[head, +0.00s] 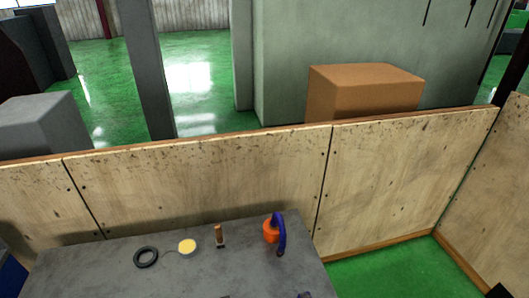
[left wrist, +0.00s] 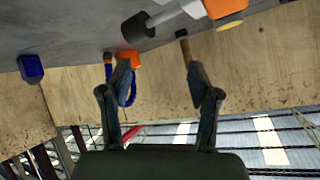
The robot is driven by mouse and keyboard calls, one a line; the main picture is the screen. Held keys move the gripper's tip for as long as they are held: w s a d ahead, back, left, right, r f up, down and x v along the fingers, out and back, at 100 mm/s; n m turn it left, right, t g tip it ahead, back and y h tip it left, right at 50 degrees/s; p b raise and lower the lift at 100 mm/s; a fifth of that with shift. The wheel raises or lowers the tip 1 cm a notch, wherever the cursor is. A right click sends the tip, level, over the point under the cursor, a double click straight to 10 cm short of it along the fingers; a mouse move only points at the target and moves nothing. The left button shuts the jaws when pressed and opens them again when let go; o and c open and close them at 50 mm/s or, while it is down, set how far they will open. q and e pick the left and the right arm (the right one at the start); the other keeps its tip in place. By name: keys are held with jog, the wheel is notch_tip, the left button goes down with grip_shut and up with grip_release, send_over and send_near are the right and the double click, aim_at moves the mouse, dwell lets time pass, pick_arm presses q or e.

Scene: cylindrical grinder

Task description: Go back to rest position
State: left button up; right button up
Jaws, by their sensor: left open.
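In the left wrist view my left gripper (left wrist: 158,78) is open, its two fingers apart with nothing between them. That view seems upside down, with the table top along its upper edge. An orange object with a blue curved part (left wrist: 132,98) shows partly behind one finger. A grey shaft with a black end (left wrist: 137,27) and an orange piece with a yellow disc (left wrist: 229,22) show above the fingers. In the head view I cannot make out either gripper. My right gripper is not in view.
The grey table (head: 110,272) bears a black ring (head: 146,257), a yellow disc (head: 187,247), a wooden-handled tool (head: 219,236) and an orange and blue object (head: 271,231). A wooden panel wall (head: 200,185) stands behind it. Green floor (head: 395,270) is clear at the right.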

pick_arm(q)
jog(key=s+f+g, duration=0.1)
jog(key=s, duration=0.1)
jog(key=s+a+f+n+g, duration=0.1)
jog(key=s+f, duration=0.1)
jog(key=s+a+f+g, duration=0.1)
jog(key=s+f, duration=0.1)
jog(key=s, duration=0.1)
jog(key=shift+a+f+g+y, duration=0.15)
jog(key=shift+a+g+y, duration=0.05)
jog(key=shift+g+y, duration=0.1)
jog(key=s+a+f+n+g, duration=0.2)
jog(key=s+f+g, duration=0.2)
jog(key=s, duration=0.5)
notch_tip(320, 180, down, 26)
jog(key=s+g, duration=0.1)
jog(key=s, duration=0.1)
jog(key=s+a+f+g, duration=0.1)
jog(key=s+a+f, duration=0.2)
jog(key=s+f, duration=1.3)
jog(key=shift+s+m+g, duration=0.3)
jog(key=shift+s+m, duration=0.1)
jog(key=shift+s, duration=0.55)
